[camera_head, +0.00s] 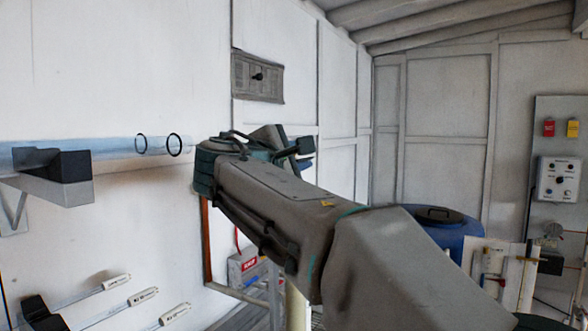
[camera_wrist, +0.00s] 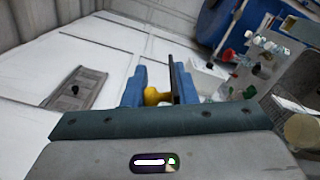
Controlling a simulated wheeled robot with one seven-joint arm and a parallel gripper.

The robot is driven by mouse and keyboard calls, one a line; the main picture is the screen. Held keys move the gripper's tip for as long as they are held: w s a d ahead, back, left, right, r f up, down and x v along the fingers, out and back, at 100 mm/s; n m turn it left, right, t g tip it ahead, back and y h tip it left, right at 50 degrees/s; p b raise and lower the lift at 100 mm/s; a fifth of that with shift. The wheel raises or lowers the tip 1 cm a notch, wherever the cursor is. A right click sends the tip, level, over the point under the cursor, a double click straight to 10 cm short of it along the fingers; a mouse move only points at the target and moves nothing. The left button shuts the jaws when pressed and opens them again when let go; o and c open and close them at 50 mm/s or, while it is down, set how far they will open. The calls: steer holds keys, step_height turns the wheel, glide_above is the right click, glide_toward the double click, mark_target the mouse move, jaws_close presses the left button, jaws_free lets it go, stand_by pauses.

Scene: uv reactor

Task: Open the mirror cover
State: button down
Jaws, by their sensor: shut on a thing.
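My gripper (camera_wrist: 158,82) shows in the wrist view with its two blue fingers on either side of a small yellow knob-like piece (camera_wrist: 154,97). It is shut on this piece. A thin dark plate (camera_wrist: 172,80), seen nearly edge-on, stands beside the right finger. It may be the mirror cover, but I cannot tell, nor how far it is open. In the head view my arm hides most of what the gripper holds. Only part of the gripper (camera_head: 305,160) shows past the arm's end.
A grey wall panel with a black knob (camera_head: 244,72) is also in the wrist view (camera_wrist: 92,82). A clear tube (camera_head: 110,147) with two black rings runs along the left wall. A blue barrel (camera_head: 455,222) and a control panel (camera_head: 560,160) stand at right. Labelled white-handled rods (camera_head: 143,297) are low left.

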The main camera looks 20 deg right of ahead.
steer(key=shift+s+d+r+m, duration=0.15)
steer(key=shift+s+r+m, duration=0.1)
steer(key=shift+m, duration=0.15)
steer(key=c, duration=1.2)
jaws_free()
steer(key=shift+c, duration=0.2)
steer(key=shift+f, duration=0.15)
steer(key=b+v, duration=0.3)
steer(key=v, duration=1)
steer(key=shift+s+a, duration=0.25)
steer(key=shift+a, duration=0.05)
